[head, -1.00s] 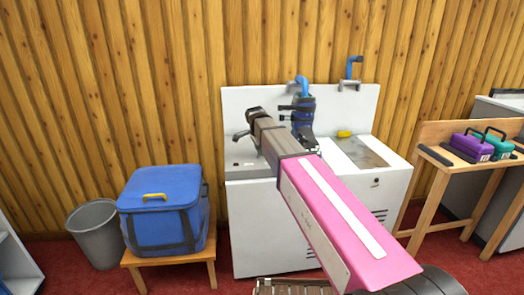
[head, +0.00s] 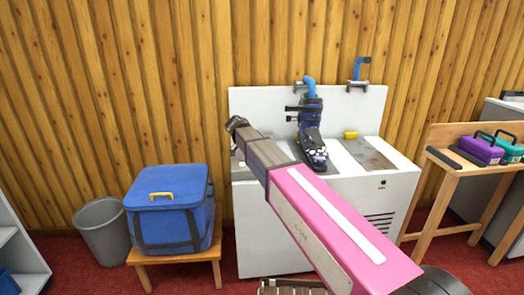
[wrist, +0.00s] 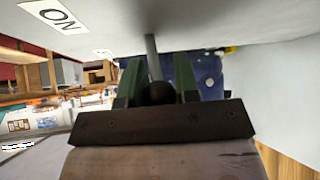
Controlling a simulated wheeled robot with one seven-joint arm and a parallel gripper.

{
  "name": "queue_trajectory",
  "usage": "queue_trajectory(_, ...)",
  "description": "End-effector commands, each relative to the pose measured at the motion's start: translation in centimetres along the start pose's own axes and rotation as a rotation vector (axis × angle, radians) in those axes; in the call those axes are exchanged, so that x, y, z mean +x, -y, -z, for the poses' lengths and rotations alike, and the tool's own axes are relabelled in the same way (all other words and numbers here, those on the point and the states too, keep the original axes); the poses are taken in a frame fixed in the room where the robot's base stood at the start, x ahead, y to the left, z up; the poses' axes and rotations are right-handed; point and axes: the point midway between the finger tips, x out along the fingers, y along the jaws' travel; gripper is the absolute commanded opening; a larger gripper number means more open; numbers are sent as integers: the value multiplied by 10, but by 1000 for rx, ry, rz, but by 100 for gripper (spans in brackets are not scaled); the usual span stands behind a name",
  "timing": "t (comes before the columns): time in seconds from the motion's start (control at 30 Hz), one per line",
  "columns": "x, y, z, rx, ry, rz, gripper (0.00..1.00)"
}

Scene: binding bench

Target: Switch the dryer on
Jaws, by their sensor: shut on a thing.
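The dryer (head: 268,240) is a white cabinet with a back panel against the wood wall. An "ON" label (wrist: 58,15) is on the white surface at upper left. A second label (wrist: 103,53) is too small to read. In the head view my arm's end reaches the dryer's left side, and the lever is hidden.
A blue cooler box (head: 168,210) sits on a wooden stool left of the dryer, beside a grey bin (head: 103,232). A second blue pipe (head: 361,70) is empty. A yellow item (head: 351,135) lies on the dryer. A wooden bench (head: 460,180) with cases stands right.

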Motion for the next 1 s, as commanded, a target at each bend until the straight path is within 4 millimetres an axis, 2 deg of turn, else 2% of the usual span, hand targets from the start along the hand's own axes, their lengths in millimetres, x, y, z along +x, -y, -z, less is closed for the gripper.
queue_trajectory(0.37, -1, 0, 0, -1, -3, 0, 0)
queue_trajectory(0.4, -1, 0, 0, -1, -3, 0, 42)
queue_trajectory(0.43, 0, 0, 0, -1, -3, 0, 52)
queue_trajectory(0.47, 0, 0, 0, -1, -3, 0, 54)
queue_trajectory(0.77, -2, 0, 0, -1, -2, 0, 54)
queue_trajectory(0.87, -9, 0, 0, -1, -2, 1, 54)
queue_trajectory(1.0, -31, 1, 0, 0, -2, 2, 54)
